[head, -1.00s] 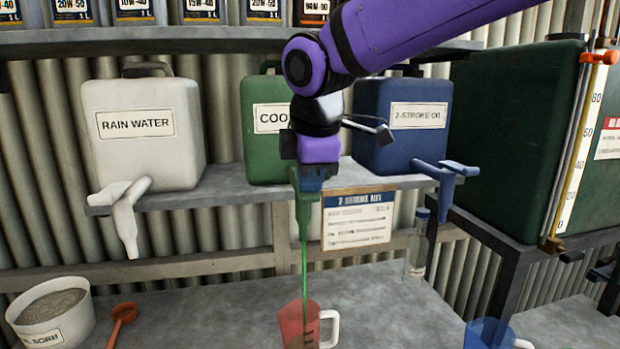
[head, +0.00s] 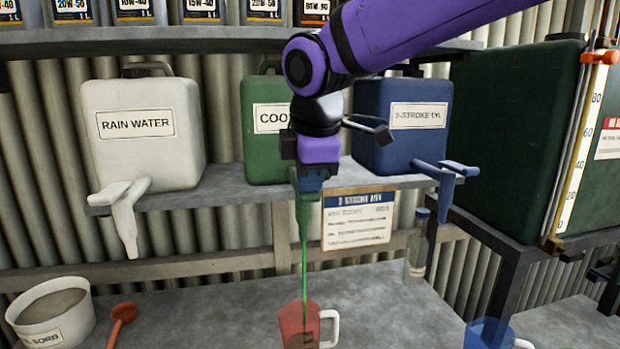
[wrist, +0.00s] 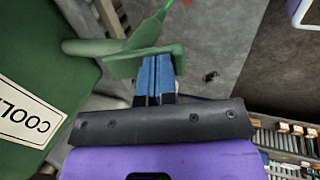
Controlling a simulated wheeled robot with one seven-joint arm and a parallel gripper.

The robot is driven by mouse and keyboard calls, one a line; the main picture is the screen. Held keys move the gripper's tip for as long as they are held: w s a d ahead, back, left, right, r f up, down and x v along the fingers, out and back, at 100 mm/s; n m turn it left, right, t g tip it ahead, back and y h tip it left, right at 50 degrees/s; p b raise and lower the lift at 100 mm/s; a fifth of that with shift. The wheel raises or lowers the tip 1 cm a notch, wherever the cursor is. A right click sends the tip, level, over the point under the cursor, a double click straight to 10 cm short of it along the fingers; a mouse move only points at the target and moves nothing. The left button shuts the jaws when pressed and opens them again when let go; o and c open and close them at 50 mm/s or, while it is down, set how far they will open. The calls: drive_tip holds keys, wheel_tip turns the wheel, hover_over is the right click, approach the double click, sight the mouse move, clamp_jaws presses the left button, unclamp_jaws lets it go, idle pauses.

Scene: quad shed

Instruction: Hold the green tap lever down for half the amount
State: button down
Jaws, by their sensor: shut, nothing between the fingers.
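The green coolant container (head: 263,125) stands on the shelf, partly hidden behind my arm. Its green tap (head: 304,212) hangs over the bench below my gripper. In the wrist view the shut blue fingers of my gripper (wrist: 154,68) meet the green tap lever (wrist: 150,60) and seem to press on it. My gripper (head: 310,182) points down in the head view. A thin green stream (head: 304,270) runs from the tap into a red translucent jug (head: 298,322) with a white handle. Dark marks show on the jug; the liquid level is hard to read.
A white rain water container (head: 140,150) with a white tap stands left, and a blue 2-stroke oil container (head: 402,135) right. A mix card (head: 357,219) hangs below the shelf. A white tub (head: 50,315), an orange scoop (head: 122,318) and a blue jug (head: 490,335) stand lower down.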

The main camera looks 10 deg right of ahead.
sight(313, 194)
drive_tip(key=shift+r, duration=0.8)
drive_tip(key=shift+a+r, duration=0.1)
drive_tip(key=shift+r, duration=0.5)
wheel_tip(313, 194, up, 13)
drive_tip(key=s, duration=0.1)
drive_tip(key=shift+s+d+f, duration=0.15)
drive_tip(key=shift+d+f, duration=0.05)
idle(0.6)
drive_tip(key=s+d+f+m+t, duration=0.1)
drive_tip(key=s+d+f+m, duration=1.5)
drive_tip(key=d+f+m, duration=0.2)
drive_tip(key=shift+s+d+f, duration=0.25)
drive_tip(key=shift+d+f, duration=0.4)
drive_tip(key=shift+d, duration=0.4)
